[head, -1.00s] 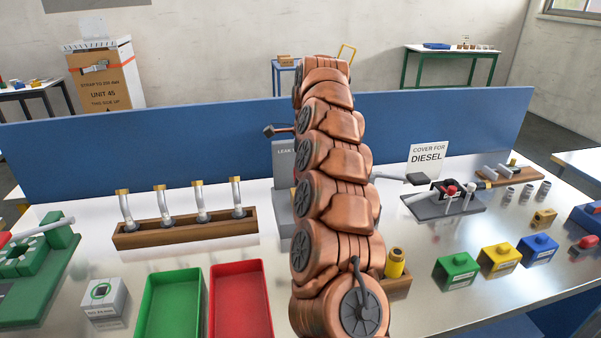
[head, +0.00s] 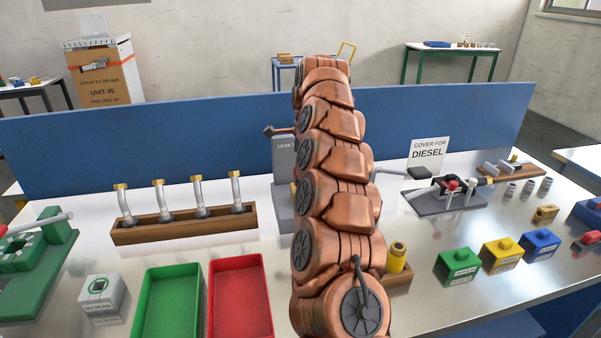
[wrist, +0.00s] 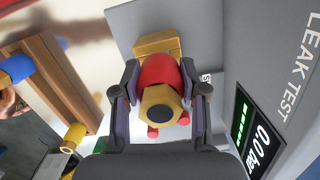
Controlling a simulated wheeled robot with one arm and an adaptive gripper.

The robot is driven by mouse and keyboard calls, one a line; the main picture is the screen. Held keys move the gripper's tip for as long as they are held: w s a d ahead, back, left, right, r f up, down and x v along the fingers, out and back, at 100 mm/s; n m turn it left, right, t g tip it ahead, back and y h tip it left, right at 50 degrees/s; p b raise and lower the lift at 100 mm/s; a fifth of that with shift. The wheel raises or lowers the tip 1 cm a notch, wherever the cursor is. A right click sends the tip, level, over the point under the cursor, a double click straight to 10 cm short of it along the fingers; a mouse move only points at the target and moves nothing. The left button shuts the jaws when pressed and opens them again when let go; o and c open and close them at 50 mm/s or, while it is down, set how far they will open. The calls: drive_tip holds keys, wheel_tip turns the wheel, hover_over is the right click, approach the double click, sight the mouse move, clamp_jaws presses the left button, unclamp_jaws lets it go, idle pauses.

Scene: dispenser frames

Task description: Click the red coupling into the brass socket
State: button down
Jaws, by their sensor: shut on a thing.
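In the wrist view my gripper (wrist: 159,82) is shut on the red coupling (wrist: 158,70), one finger on each side of its red collar. The coupling's brass hex end (wrist: 160,106), with a dark round centre, faces the camera. Just beyond the collar is the brass socket (wrist: 157,42), against the grey leak test unit. The two line up closely; I cannot tell whether the coupling is seated. Small red parts show below the hex end. In the head view my arm hides the gripper, coupling and socket.
The leak test unit (head: 283,160) stands behind my arm; its display (wrist: 257,135) reads 0.0 bar in the wrist view. A wooden rack (head: 185,228) of bent pipes stands to the left. Green (head: 168,303) and red (head: 240,300) trays lie in front. Coloured blocks stand to the right.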

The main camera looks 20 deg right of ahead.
drive_tip(key=shift+f+b, duration=0.75)
drive_tip(key=shift+f, duration=0.2)
drive_tip(key=c, duration=0.5)
unclamp_jaws()
drive_tip(key=shift+r, duration=0.1)
drive_tip(key=shift+c, duration=0.2)
wheel_tip(320, 180, up, 5)
drive_tip(key=p, duration=0.4)
drive_tip(key=shift+p, duration=0.75)
